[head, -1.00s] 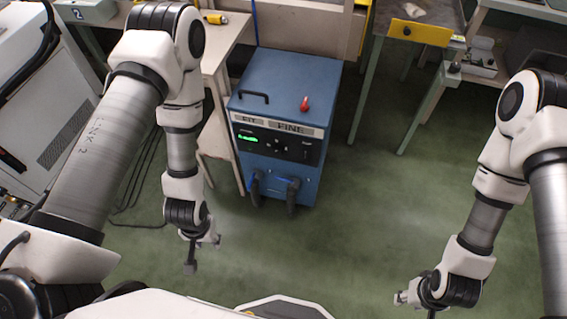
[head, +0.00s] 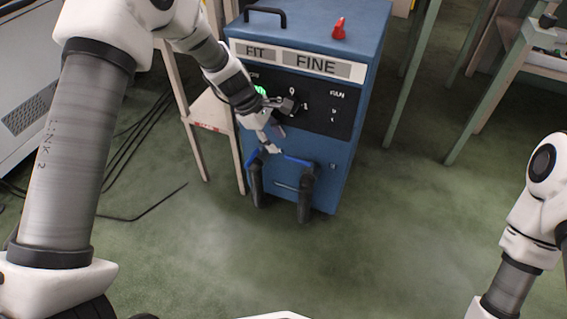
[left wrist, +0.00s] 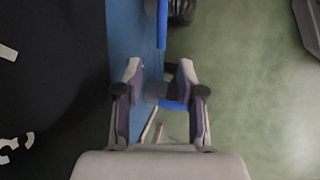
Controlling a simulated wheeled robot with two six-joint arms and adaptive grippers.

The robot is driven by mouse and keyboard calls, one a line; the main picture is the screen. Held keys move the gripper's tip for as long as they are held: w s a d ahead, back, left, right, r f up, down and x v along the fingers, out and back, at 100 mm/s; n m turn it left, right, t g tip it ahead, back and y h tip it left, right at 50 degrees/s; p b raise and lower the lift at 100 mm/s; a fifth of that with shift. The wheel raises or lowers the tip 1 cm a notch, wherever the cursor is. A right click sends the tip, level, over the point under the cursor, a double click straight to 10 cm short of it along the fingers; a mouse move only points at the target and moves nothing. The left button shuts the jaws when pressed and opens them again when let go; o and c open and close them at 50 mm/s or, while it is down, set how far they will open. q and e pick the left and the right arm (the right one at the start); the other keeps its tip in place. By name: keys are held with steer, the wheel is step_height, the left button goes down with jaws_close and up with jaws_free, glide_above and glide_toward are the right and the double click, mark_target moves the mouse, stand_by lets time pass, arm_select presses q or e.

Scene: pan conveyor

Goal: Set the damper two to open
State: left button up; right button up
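The blue machine (head: 345,150) stands ahead with a black control panel (head: 325,118). Low on its front are two blue levers, a left one (head: 252,158) and a right one (head: 298,160), each by a dark hose; no damper number is readable. My left gripper (head: 282,127) is in front of the panel, above the levers. In the left wrist view its fingers (left wrist: 159,72) are apart. Blurred blue and dark parts show between and beyond them; I cannot tell whether they touch. My right gripper is out of frame; only its arm shows at right.
A red knob-like object (head: 339,28) and a black handle (head: 265,14) are on the machine's top. A wooden stand (head: 208,110) is close on its left. Dark cables (head: 125,150) lie on the floor at left. The green floor in front is clear.

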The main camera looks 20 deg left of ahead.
mark_target(286, 156)
arm_select(q)
steer(key=b+x, duration=0.2)
steer(key=x, duration=0.3)
steer(key=shift+f+b, duration=0.3)
steer(key=shift+f, duration=0.05)
steer(key=shift+d+f, duration=0.2)
steer(key=shift+f, duration=0.05)
steer(key=shift+r, duration=0.1)
jaws_close()
